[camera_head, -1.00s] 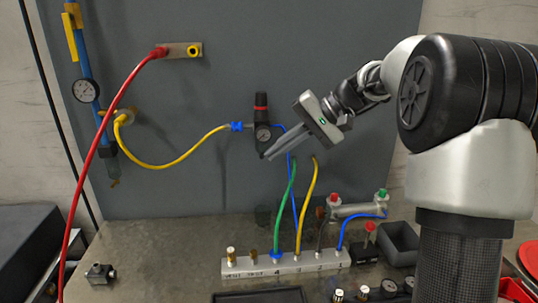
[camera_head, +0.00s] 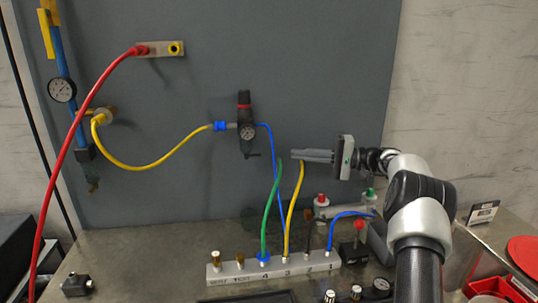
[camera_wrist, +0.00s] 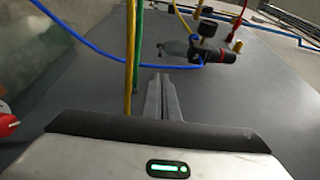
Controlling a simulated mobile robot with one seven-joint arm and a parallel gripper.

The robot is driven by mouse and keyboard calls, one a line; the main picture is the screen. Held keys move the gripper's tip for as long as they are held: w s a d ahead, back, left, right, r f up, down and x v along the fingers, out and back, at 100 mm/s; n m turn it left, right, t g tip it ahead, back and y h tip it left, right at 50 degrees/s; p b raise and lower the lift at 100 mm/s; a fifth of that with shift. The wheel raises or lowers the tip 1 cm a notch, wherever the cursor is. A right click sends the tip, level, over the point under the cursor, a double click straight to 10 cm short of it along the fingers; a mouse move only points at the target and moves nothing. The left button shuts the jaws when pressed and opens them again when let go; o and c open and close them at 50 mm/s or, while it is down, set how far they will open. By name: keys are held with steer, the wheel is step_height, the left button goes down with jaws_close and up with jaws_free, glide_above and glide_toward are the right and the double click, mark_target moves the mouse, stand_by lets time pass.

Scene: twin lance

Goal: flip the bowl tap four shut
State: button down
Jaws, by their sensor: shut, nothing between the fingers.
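I cannot tell for sure which part is bowl tap four. A small dark lever-like part (camera_head: 252,155) sits under the black regulator (camera_head: 244,125) with its gauge on the grey panel. A white manifold (camera_head: 300,264) on the bench has numbered outlets; the green hose (camera_head: 270,215) rises from the one marked 4. My gripper (camera_head: 294,155) is shut and empty, pointing left beside the upper yellow hose, right of the regulator. In the wrist view, the regulator (camera_wrist: 215,56) lies beyond my fingertips (camera_wrist: 160,78).
Yellow (camera_head: 295,205) and blue hoses rise from the manifold near my fingers. A red hose (camera_head: 85,115) crosses the left side. A fitting with red and green caps (camera_head: 340,208) stands below my arm. The panel above my gripper is clear.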

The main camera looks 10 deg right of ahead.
glide_toward(253, 155)
steer(key=w+a, duration=0.4)
steer(key=w, duration=0.1)
steer(key=shift+s+a, duration=0.15)
steer(key=shift+a, duration=0.1)
